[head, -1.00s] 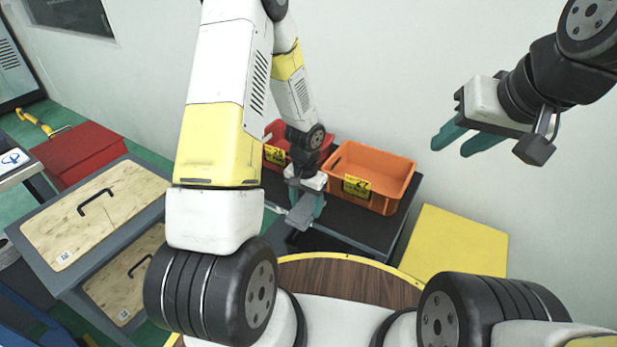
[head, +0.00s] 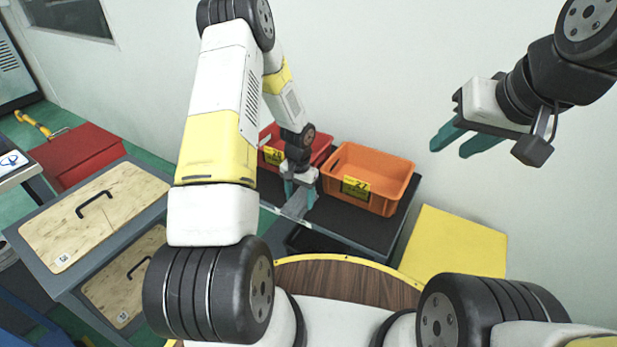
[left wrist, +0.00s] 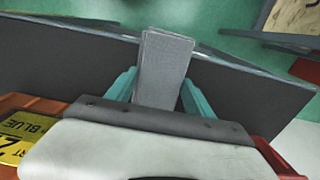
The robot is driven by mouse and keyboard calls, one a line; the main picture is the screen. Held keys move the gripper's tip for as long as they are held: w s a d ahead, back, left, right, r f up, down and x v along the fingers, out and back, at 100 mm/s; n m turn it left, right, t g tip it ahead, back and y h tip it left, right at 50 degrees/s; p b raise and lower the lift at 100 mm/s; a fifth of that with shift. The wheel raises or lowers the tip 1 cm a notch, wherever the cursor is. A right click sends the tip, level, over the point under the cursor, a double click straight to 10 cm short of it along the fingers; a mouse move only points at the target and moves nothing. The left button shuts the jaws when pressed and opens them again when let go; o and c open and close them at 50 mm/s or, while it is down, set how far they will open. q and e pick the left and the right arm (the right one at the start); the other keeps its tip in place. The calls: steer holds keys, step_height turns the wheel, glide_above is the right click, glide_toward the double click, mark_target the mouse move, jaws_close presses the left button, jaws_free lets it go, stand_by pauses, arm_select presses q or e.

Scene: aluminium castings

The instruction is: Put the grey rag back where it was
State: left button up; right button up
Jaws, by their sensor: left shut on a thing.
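My left gripper (head: 298,196) is shut on the grey rag (head: 294,210), over the front part of the dark table (head: 365,230), in front of the red bin (head: 318,153). In the left wrist view the rag (left wrist: 163,68) is a flat grey strip held between the teal fingers. It sticks out past them, across the view of the table edge. I cannot tell whether the rag touches the table top. My right gripper (head: 462,141) is open and empty, up in the air at the right near the wall.
An orange bin (head: 385,165) labelled 27 stands beside the red bin at the back of the table. A yellow panel (head: 455,243) lies right of it. A wood-fronted cabinet (head: 97,208) and a red box (head: 80,152) are at the left. My left arm hides part of the table.

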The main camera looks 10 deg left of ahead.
arm_select(q)
steer(key=shift+f, duration=0.1)
steer(key=o, duration=1.4)
steer(key=shift+o, duration=0.2)
step_height(320, 180, up, 12)
step_height(320, 180, up, 19)
steer(key=n+t, duration=0.2)
steer(key=t, duration=0.1)
glide_above(300, 200)
steer(key=s, duration=0.8)
steer(key=s+d+r+t+h, duration=0.1)
steer(key=s+r, duration=0.4)
steer(key=s, duration=0.3)
steer(key=s+d+r+n+t+h, duration=0.1)
steer(key=s+r+t, duration=0.1)
steer(key=s+r, duration=0.3)
steer(key=s, duration=0.3)
steer(key=shift+r, duration=0.3)
steer(key=shift+s+d, duration=0.1)
